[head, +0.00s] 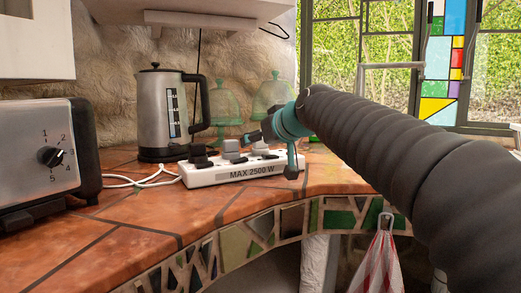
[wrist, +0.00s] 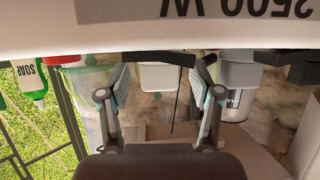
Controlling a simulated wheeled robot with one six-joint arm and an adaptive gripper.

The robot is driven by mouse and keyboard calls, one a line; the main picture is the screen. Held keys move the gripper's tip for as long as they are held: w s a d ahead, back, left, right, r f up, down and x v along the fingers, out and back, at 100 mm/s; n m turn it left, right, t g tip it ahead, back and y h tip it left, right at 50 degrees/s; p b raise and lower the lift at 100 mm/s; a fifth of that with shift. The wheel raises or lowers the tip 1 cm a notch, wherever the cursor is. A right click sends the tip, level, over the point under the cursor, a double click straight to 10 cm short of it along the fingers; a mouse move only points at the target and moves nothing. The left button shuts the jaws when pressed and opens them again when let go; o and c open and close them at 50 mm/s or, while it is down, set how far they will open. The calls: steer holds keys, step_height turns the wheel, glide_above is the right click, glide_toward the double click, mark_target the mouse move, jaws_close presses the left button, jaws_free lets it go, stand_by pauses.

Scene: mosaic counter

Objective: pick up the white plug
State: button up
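A white power strip (head: 225,174) marked "MAX 2500 W" lies on the tiled counter, with several plugs in it. In the upside-down wrist view, a white plug (wrist: 160,76) stands in the strip, in line with the gap between my fingers. In the head view a pale plug (head: 260,149) shows beside my gripper (head: 272,153), partly hidden by it. My gripper also shows in the wrist view (wrist: 160,82); its fingers are apart, one to each side of the white plug. I see no clear contact. A grey plug (head: 231,148) and a dark plug (head: 199,155) stand to the left.
A steel kettle (head: 163,115) stands behind the strip. Green glass domes (head: 223,104) are behind it too. A toaster (head: 45,158) is at the left. A soap bottle (wrist: 31,82) shows in the wrist view. The counter front is clear; a towel (head: 379,262) hangs below its edge.

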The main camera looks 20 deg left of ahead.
jaws_close()
steer(key=shift+r, duration=0.1)
step_height(320, 180, up, 18)
steer(key=p, duration=0.7)
